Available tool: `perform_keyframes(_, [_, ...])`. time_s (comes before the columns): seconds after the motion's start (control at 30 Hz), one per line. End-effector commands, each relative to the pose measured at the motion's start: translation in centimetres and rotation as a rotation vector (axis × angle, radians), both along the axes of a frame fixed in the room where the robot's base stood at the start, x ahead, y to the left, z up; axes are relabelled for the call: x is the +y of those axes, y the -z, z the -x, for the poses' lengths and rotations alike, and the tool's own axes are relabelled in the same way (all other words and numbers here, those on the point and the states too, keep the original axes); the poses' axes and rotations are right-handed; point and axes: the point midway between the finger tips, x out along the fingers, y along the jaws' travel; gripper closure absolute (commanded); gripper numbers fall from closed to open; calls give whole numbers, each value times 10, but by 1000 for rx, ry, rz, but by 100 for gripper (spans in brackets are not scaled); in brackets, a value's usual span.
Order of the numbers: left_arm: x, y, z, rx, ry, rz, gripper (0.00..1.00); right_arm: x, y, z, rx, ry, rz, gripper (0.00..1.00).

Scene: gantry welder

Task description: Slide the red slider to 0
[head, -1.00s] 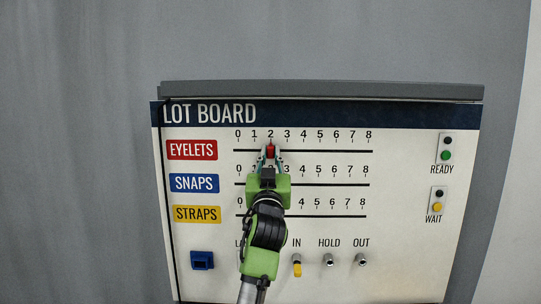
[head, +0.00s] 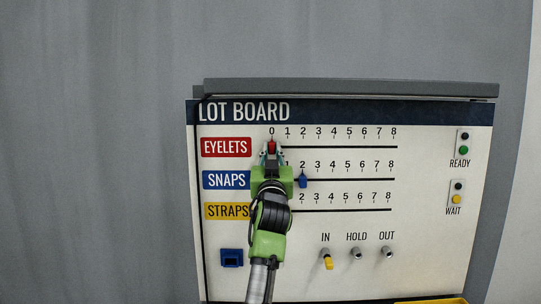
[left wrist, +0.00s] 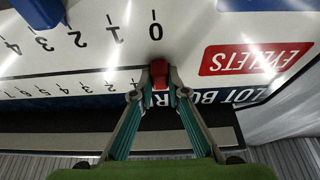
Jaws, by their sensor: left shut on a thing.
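The red slider (head: 271,147) sits on the EYELETS track at the top of the lot board, directly under the 0 mark. My left gripper (head: 271,154) comes up from below and is shut on it. In the left wrist view, which shows the board upside down, the red slider (left wrist: 159,72) is between the two fingertips (left wrist: 159,84). The EYELETS 0 is hidden there by the slider and fingers. My right gripper is not in view.
The blue slider (head: 302,180) stands at 2 on the SNAPS track just below. My arm covers the left end of the STRAPS track (head: 340,210). Several switches (head: 356,253) line the bottom, with READY (head: 463,150) and WAIT (head: 457,199) lights at right. A yellow edge (head: 430,301) shows at the bottom right.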

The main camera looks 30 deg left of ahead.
Motion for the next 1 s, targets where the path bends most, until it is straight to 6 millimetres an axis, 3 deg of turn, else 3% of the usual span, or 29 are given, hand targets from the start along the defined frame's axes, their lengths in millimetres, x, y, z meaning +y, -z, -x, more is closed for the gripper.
perform_keyframes(0.1, [2, 0, 1, 2, -6, -1, 100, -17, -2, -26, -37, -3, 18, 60])
perform_keyframes(0.2, [2, 0, 1, 2, -6, -2, 100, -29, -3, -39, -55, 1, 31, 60])
perform_keyframes(0.23, [2, 0, 1, 2, -6, -3, 78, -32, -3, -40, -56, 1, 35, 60])
perform_keyframes(0.3, [2, 0, 1, 1, -5, -2, 68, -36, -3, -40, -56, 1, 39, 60])
perform_keyframes(0.47, [1, 0, 1, 2, -3, -3, 68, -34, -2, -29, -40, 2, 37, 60])
perform_keyframes(0.6, [0, 0, 1, 1, -1, -2, 68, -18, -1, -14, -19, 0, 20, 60])
perform_keyframes(0.73, [-3, 4, 6, 1, -1, -2, 68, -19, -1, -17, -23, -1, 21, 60])
perform_keyframes(1.0, [-25, 22, 43, 1, -2, -2, 68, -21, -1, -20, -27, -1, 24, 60])
